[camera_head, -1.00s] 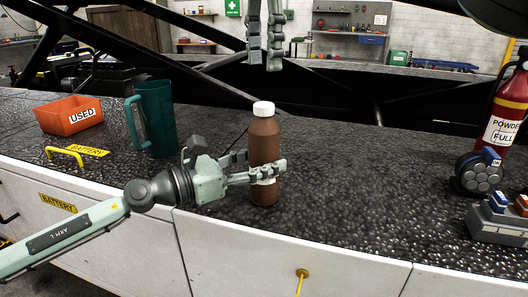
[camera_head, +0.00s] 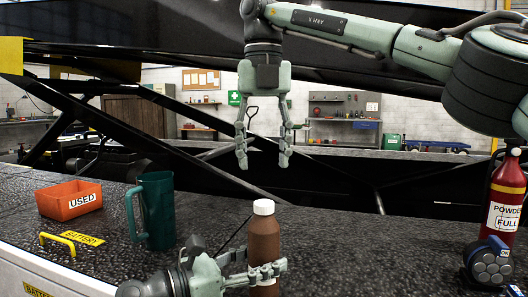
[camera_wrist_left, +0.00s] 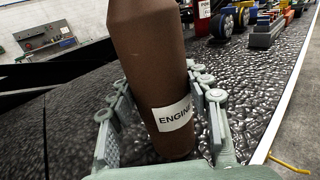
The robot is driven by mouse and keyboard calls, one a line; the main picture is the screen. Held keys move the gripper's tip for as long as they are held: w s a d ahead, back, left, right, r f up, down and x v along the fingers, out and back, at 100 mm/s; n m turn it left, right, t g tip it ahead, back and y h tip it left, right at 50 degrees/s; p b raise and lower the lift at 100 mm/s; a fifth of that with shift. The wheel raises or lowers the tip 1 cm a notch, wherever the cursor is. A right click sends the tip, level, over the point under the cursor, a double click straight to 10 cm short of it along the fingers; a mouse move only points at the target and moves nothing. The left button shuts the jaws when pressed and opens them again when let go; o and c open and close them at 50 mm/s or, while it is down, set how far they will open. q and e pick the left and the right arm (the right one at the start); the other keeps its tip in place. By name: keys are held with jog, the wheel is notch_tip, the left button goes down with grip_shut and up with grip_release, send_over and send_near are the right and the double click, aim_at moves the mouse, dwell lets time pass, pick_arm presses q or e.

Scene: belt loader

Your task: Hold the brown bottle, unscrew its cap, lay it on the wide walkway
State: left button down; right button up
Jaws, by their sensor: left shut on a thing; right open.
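The brown bottle (camera_head: 264,245) stands upright on the dark textured walkway (camera_head: 340,240), with its white cap (camera_head: 263,207) on top. My left gripper (camera_head: 268,272) is shut around the bottle's lower body. The left wrist view shows the bottle (camera_wrist_left: 150,60) between the fingers, with a label reading "ENGINE" partly hidden. My right gripper (camera_head: 263,160) points down above the bottle and slightly behind it in the picture, open and empty, with a clear gap above the cap.
A teal jug (camera_head: 158,210) and an orange "USED" bin (camera_head: 70,200) stand to the left, near a yellow handle (camera_head: 57,240) marked "BATTERY". A red extinguisher (camera_head: 505,200) and a round multi-barrelled item (camera_head: 490,265) stand at the right. The walkway right of the bottle is clear.

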aim_at(263, 202)
jog(key=m, duration=1.4)
jog(key=shift+m, duration=0.3)
jog(key=m, duration=0.4)
jog(key=shift+m, duration=0.3)
jog(key=shift+f, duration=3.95)
jog(key=shift+c, duration=0.6)
grip_shut()
